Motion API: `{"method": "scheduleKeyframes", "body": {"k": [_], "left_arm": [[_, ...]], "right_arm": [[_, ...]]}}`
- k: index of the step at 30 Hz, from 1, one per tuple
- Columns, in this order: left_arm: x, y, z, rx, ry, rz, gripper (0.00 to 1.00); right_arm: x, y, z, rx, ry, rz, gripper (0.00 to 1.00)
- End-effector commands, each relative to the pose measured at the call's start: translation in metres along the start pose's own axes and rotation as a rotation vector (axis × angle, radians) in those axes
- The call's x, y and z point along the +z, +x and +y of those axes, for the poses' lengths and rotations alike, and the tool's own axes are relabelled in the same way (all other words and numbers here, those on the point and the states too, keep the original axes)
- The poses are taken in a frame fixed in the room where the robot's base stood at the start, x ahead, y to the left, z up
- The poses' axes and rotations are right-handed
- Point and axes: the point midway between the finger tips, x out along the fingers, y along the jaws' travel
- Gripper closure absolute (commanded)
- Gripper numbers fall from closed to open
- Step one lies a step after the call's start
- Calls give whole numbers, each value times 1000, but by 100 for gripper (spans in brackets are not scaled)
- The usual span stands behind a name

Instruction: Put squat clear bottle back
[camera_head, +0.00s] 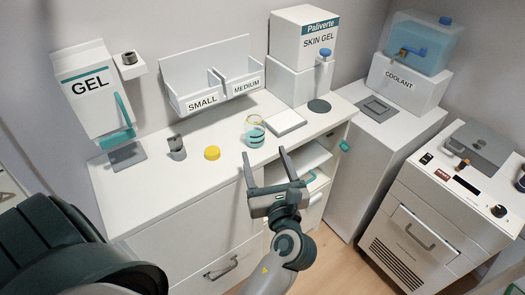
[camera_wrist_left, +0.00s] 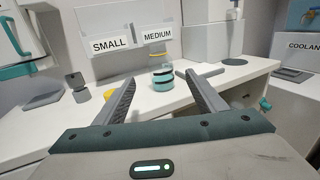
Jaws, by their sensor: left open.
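The squat clear bottle (camera_head: 254,135) stands upright on the white counter, with teal bands or contents in its lower part. It also shows in the left wrist view (camera_wrist_left: 162,78), beyond and between my fingertips. A yellow round cap (camera_head: 212,153) lies on the counter to its left; whether it belongs to the bottle I cannot tell. My left gripper (camera_head: 265,154) is open and empty, just in front of the bottle near the counter's front edge, its fingers pointing toward the bottle. It also shows in the left wrist view (camera_wrist_left: 159,78). My right gripper is not in view.
A wall bin marked SMALL and MEDIUM (camera_head: 205,103) is behind the bottle. A GEL dispenser (camera_head: 92,92) and small grey item (camera_head: 176,147) are left. A white pad (camera_head: 286,122), SKIN GEL box (camera_head: 302,42) and COOLANT stand (camera_head: 400,83) are right. A drawer or shelf (camera_head: 310,158) is open below.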

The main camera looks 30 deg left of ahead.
Motion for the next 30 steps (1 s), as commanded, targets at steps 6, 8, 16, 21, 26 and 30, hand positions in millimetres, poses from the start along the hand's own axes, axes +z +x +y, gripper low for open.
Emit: {"method": "scheduleKeyframes", "body": {"k": [6, 8, 16, 21, 26, 30], "left_arm": [[0, -5, 0, 0, 0, 1, 35], [0, -5, 0, 0, 0, 0, 35], [0, -5, 0, 0, 0, 0, 35], [0, -5, 0, 0, 0, 0, 35], [-9, -4, -6, -19, -15, 14, 35], [-44, -3, -27, -87, -75, 69, 35]], "right_arm": [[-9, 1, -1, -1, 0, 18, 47], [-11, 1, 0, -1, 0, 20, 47], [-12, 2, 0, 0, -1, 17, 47], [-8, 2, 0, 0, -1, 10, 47], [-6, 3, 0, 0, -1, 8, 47], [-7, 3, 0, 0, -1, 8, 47]]}}
